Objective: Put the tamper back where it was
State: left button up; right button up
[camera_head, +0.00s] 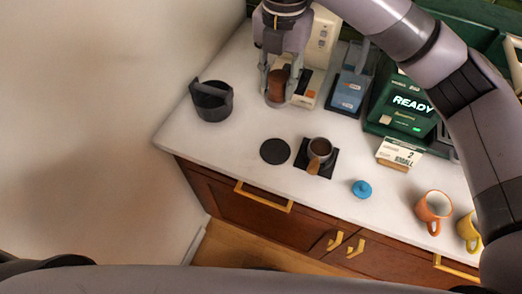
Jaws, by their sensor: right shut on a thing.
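The tamper (277,82), showing a brown handle, is held upright between the fingers of my right gripper (278,92), over the back left of the counter. Its lower end is hard to make out, so I cannot tell whether it touches the counter. A bare black round mat (275,151) lies nearer the front edge. My left gripper is not in view.
A black knock box (212,106) stands left on the white counter (237,140). A portafilter (319,148) rests on a black square mat (331,168). A blue lidlike piece (362,189), orange mug (432,208), yellow mug (470,230) and "SMALL" sign (398,154) lie rightward.

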jog(key=f+p, duration=0.1)
jog(key=f, duration=0.5)
jog(key=f+p, duration=0.1)
jog(key=f, duration=0.6)
jog(key=f+p, duration=0.1)
jog(key=f, duration=0.5)
jog(key=shift+d+f, duration=0.2)
jog(key=shift+d, duration=0.1)
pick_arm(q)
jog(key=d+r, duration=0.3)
pick_arm(e)
jog(key=shift+f, duration=0.1)
jog(key=o, duration=0.7)
jog(key=shift+f, duration=0.15)
jog(key=o, duration=0.4)
jog(key=shift+o, duration=0.3)
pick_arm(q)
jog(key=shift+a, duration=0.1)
